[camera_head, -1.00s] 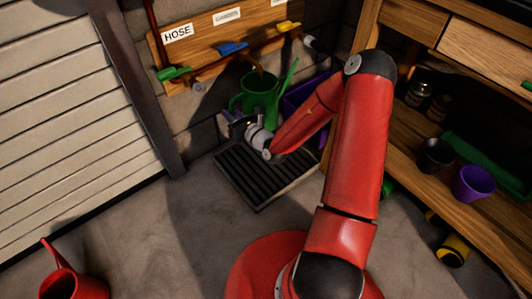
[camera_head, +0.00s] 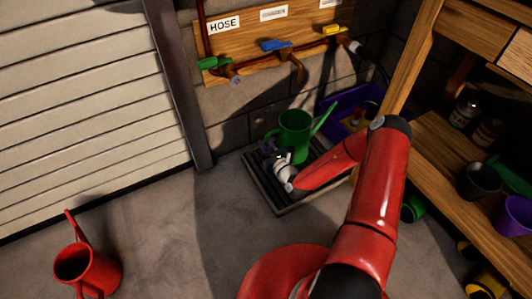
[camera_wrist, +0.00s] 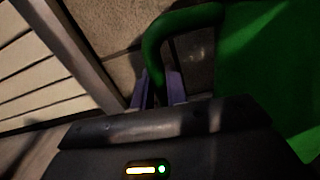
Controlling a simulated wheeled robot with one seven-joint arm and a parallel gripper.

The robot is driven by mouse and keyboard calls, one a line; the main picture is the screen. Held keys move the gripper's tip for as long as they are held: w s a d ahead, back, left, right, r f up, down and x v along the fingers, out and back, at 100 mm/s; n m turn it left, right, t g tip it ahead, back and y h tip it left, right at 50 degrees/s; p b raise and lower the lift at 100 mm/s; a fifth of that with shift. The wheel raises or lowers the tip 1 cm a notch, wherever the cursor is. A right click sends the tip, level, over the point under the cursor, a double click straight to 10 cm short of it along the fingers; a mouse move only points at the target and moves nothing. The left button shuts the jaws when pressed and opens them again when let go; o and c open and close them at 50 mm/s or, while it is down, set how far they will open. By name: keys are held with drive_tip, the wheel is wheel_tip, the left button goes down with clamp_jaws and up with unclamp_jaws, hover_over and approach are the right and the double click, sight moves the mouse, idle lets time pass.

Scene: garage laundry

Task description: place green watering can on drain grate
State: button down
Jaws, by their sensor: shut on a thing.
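The green watering can (camera_head: 295,134) is upright over the rear part of the dark slatted drain grate (camera_head: 264,186), with its spout to the right. I cannot tell whether its base touches the grate. My gripper (camera_head: 270,150) is at the can's left side, shut on its handle. In the wrist view, the green handle (camera_wrist: 153,38) runs down to my gripper's fingers (camera_wrist: 160,88), and the can's green body (camera_wrist: 265,60) fills the right side. The can's base is partly hidden by my wrist.
A wall board with green, blue and yellow taps (camera_head: 275,46) is behind the grate. A purple crate (camera_head: 345,105) stands behind right, and a wooden shelf (camera_head: 440,150) is at the right. A red watering can (camera_head: 85,268) stands front left on otherwise clear floor.

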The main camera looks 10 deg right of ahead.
drive_tip(key=shift+f+b, duration=0.45)
drive_tip(key=shift+f, duration=1.6)
drive_tip(key=c, duration=1.4)
unclamp_jaws()
